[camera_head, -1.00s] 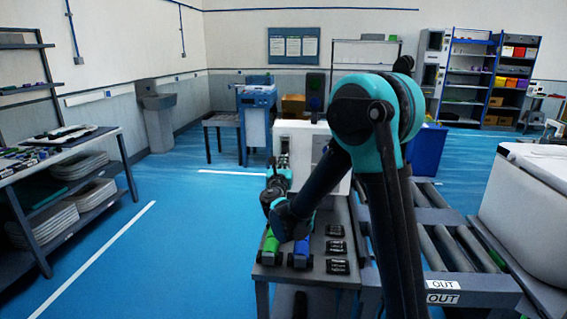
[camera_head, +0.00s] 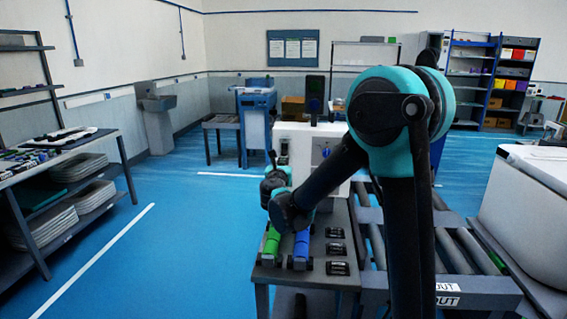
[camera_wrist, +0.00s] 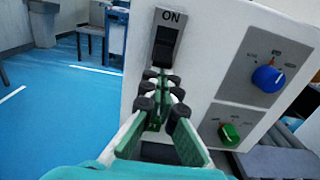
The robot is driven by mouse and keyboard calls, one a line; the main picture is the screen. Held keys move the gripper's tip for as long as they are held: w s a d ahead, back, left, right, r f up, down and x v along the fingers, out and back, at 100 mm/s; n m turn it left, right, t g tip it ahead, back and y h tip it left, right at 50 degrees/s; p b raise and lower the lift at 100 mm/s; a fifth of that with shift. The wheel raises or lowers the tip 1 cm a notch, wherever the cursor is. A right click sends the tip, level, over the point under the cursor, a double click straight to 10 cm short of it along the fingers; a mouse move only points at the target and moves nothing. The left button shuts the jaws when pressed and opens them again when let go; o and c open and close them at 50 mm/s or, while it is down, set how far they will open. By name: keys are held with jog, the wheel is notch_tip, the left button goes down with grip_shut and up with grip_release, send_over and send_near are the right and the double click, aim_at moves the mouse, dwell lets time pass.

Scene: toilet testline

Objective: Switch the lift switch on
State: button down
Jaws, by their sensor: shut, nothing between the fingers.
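The black lift switch (camera_wrist: 164,47) sits on a grey plate marked ON, on the front of a white control box (camera_wrist: 205,50). In the wrist view my gripper (camera_wrist: 160,78) is shut and empty, its green fingers and black pads pointing at the plate just below the switch. The fingertips look close to the switch's lower end; I cannot tell whether they touch. The fingers hide part of the panel below. In the head view the white box (camera_head: 300,138) stands behind my gripper (camera_head: 281,163), which is small there, and the switch is mostly hidden.
A blue knob (camera_wrist: 268,79) and a green knob (camera_wrist: 229,133) sit right of the switch. Below the box, a grey table (camera_head: 318,277) holds green (camera_head: 271,243) and blue (camera_head: 301,246) items and several black ones. A roller conveyor (camera_head: 455,255) lies right.

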aim_at(284, 155)
jog(key=r+g, duration=0.1)
jog(key=g, duration=0.2)
jog(key=s+r+g, duration=0.1)
jog(key=g, duration=0.1)
jog(key=shift+r+g, duration=0.3)
jog(key=shift+r, duration=0.2)
jog(key=shift+w+r, duration=0.1)
jog(key=shift+r, duration=0.55)
